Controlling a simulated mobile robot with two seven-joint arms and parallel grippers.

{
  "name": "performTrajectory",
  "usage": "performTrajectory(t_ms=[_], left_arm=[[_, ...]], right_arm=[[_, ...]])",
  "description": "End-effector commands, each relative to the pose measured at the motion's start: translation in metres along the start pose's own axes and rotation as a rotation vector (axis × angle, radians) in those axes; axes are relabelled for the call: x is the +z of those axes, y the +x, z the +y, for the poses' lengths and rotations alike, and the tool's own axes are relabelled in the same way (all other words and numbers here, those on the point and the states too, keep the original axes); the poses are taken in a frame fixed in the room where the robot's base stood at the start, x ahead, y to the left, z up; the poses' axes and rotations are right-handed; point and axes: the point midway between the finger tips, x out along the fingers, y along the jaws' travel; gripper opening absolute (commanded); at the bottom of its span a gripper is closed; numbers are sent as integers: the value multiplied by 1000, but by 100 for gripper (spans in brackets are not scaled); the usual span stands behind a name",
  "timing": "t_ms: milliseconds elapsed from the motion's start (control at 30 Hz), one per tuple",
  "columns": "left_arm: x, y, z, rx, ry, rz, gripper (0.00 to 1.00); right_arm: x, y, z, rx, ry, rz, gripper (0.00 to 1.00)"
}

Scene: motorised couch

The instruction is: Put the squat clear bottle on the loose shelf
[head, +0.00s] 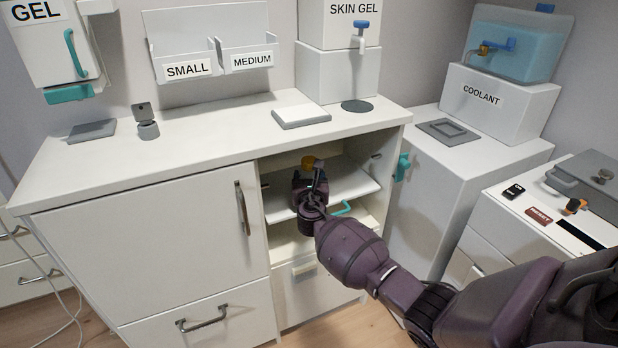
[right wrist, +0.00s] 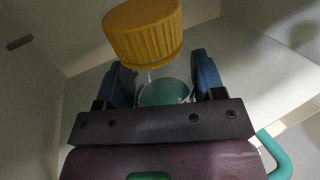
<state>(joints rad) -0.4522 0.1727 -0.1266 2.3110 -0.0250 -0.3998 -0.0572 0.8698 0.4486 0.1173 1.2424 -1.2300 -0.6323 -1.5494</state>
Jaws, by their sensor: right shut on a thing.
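The squat clear bottle has a ribbed yellow cap (head: 308,162); the cap shows large in the right wrist view (right wrist: 143,32). Its clear body with a teal tint (right wrist: 165,92) sits between the blue fingers of my right gripper (right wrist: 165,80), which is shut on it. In the head view my right gripper (head: 311,180) reaches into the open bay of the white cabinet, at the white loose shelf (head: 350,180). The shelf looks slanted. I cannot tell whether the bottle touches it, as my gripper hides the base. My left gripper is not in view.
A teal handle (head: 342,208) is below the shelf, close to my right gripper. The bay's side walls are near on both sides. The countertop (head: 220,130) above carries a white pad (head: 301,115) and a small grey device (head: 146,122).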

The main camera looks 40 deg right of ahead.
Motion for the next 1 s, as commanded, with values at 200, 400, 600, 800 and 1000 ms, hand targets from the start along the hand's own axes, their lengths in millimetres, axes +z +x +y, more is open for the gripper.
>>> performTrajectory(t_ms=[200,400,600,800,1000], left_arm=[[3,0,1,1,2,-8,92],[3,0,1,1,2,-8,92],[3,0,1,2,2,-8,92],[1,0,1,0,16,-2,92],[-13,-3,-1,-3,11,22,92]], right_arm=[[-2,0,0,0,-1,0,70],[-2,0,0,0,-1,0,92],[-3,0,0,0,-1,1,92],[-3,0,0,0,-1,1,92],[4,-28,1,1,5,-3,92]])
